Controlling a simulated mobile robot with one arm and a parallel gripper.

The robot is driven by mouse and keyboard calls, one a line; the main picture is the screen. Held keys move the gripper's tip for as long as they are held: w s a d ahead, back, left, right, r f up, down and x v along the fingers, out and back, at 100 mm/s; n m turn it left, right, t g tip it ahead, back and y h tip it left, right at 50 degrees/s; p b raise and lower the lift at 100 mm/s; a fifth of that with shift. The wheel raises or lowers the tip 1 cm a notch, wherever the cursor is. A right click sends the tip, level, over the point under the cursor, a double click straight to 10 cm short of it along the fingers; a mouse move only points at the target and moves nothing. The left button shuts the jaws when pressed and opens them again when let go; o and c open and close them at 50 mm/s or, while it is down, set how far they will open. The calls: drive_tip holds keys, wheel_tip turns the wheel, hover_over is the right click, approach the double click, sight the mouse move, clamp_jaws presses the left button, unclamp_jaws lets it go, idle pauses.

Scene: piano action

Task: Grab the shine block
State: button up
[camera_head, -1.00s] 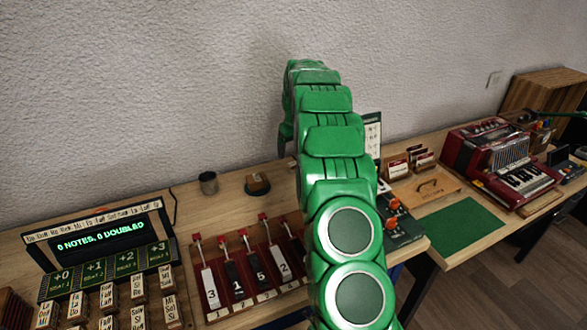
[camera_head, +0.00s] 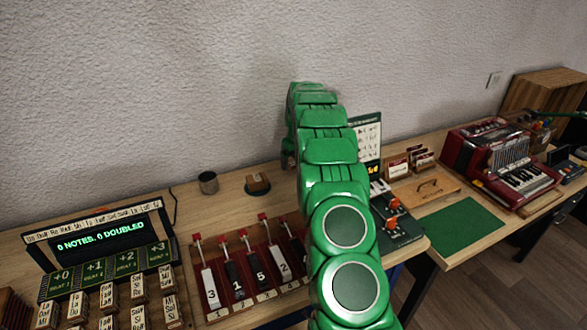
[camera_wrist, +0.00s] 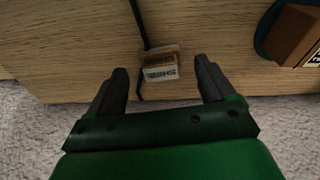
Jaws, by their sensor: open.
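A small brown-and-white block (camera_wrist: 160,66) with dark lettering on its pale face lies on the wooden table in the wrist view. The lettering is too blurred to read surely, so I cannot confirm it is the shine block. My gripper (camera_wrist: 161,70) is open, with one finger on each side of the block in the picture. No contact shows, and the height gap is unclear. In the head view my green arm covers the spot where the gripper works, and this block is not visible there.
A lever rack (camera_head: 250,268) is in front. A dark cable crosses the table beside the block.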

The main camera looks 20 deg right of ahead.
drive_tip(key=shift+w+f, duration=0.15)
drive_tip(key=shift+f, duration=0.75)
drive_tip(key=shift+c, duration=0.5)
drive_tip(key=c, duration=1)
drive_tip(key=shift+r, duration=0.15)
